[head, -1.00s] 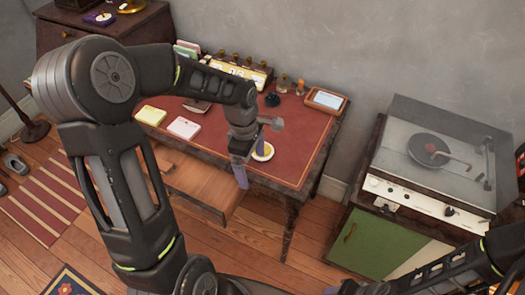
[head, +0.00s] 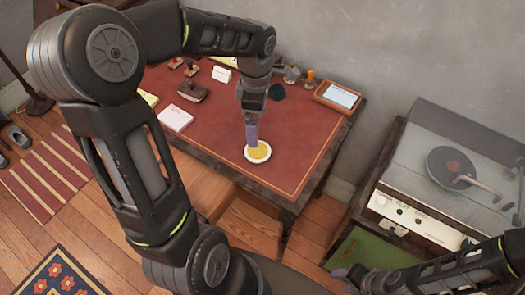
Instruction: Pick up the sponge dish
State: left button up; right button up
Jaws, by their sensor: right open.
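The sponge dish (head: 266,156) is a small round white dish with a yellow sponge (head: 259,151) in it, on the red desk top near its front edge. My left gripper (head: 251,140) points down at the dish, its fingertips overlapping the dish's back part in the head view. Its fingers line up with each other from here, so I cannot tell their opening or whether they touch the dish. My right gripper (head: 345,276) is open and low at the bottom, in front of the record player cabinet, away from the dish.
The desk (head: 300,135) also holds a white note block (head: 175,118), a dark stamp or blotter (head: 192,92) and a framed tablet (head: 339,95). A record player (head: 420,212) stands to the right. The desk top right of the dish is clear.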

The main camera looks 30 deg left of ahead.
pick_arm(q)
jog(key=b, duration=0.4)
send_over(258, 150)
notch_tip(258, 150, down, 5)
jog(key=shift+r, duration=0.1)
jog(key=shift+f+p, duration=0.3)
jog(key=shift+f, duration=1.05)
jog(key=shift+f, duration=0.1)
notch_tip(258, 150, down, 5)
jog(key=shift+p, duration=0.35)
jog(key=shift+c, duration=0.5)
